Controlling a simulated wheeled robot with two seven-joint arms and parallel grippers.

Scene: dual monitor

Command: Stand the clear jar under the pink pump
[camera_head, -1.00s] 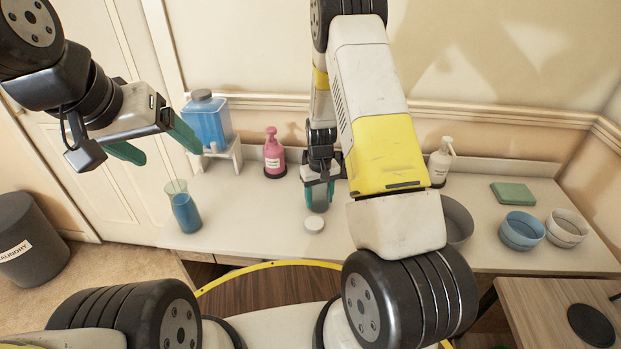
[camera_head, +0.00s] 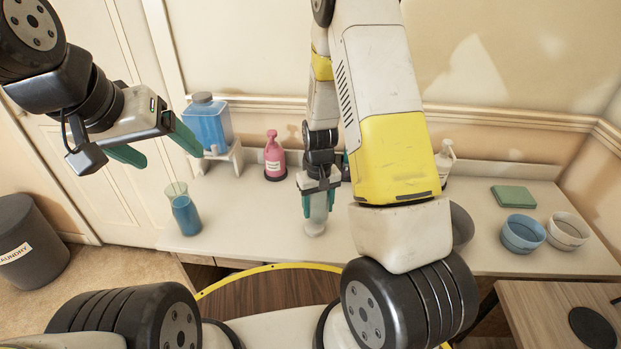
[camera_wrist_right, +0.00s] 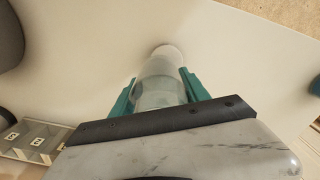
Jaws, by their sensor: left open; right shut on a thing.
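The clear jar (camera_head: 317,214) is between the fingers of my right gripper (camera_head: 319,202), which is shut on it near the front middle of the counter. The right wrist view also shows the jar (camera_wrist_right: 161,80) between the teal fingers (camera_wrist_right: 158,94), with a pale round end beyond it. I cannot tell whether the jar touches the counter. The pink pump bottle (camera_head: 274,157) stands upright on a dark base further back and to the left of the jar, apart from it. My left gripper (camera_head: 167,151) is open and empty, high at the left.
A blue-filled tank (camera_head: 208,124) on a white stand and a glass of blue liquid (camera_head: 185,214) are at the left. A white pump bottle (camera_head: 444,160), green block (camera_head: 513,196), blue bowl (camera_head: 522,233) and pale bowl (camera_head: 567,231) are at the right. Counter (camera_head: 246,205) left of the jar is clear.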

